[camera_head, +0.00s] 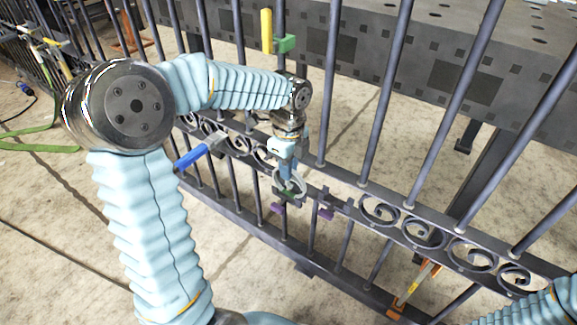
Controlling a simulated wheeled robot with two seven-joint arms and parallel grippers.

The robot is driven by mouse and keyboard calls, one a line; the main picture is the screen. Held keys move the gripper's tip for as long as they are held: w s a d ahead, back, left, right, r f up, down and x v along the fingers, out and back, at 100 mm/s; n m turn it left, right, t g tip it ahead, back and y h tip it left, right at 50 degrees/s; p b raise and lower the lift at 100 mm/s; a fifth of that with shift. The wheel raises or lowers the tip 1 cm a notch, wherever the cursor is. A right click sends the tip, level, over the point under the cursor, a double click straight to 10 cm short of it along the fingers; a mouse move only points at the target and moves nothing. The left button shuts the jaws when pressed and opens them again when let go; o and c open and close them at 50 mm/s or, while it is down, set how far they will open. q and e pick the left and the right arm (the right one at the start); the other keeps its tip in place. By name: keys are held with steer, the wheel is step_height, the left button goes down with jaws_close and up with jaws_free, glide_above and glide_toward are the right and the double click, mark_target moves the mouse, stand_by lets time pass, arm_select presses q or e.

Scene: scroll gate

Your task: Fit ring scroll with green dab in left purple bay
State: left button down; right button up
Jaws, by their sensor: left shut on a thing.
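My left gripper (286,172) points down at the gate's scroll band and is shut on a grey ring scroll (291,186). The ring is at the height of the band, in front of or within its gap; I cannot tell how far it is seated. A dark green patch shows low on the ring, small and partly hidden. A purple mark (278,208) sits just below and left of the ring, and a second purple mark (326,213) sits to the right on the lower rail. My right gripper is out of view; only part of my right arm shows at bottom right.
Curled scrolls (423,231) fill the band to the right. Upright bars (383,95) stand close around my left arm. A blue-handled tool (192,157) and a yellow-and-green clamp (267,30) are on the gate. An orange clamp (414,289) is at lower right.

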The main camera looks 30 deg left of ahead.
arm_select(q)
steer(key=shift+f+b, duration=0.35)
steer(key=shift+f, duration=0.25)
stand_by(0.4)
steer(key=c, duration=1.1)
jaws_free()
step_height(320, 180, up, 14)
steer(key=p, duration=0.3)
steer(key=shift+f, duration=0.15)
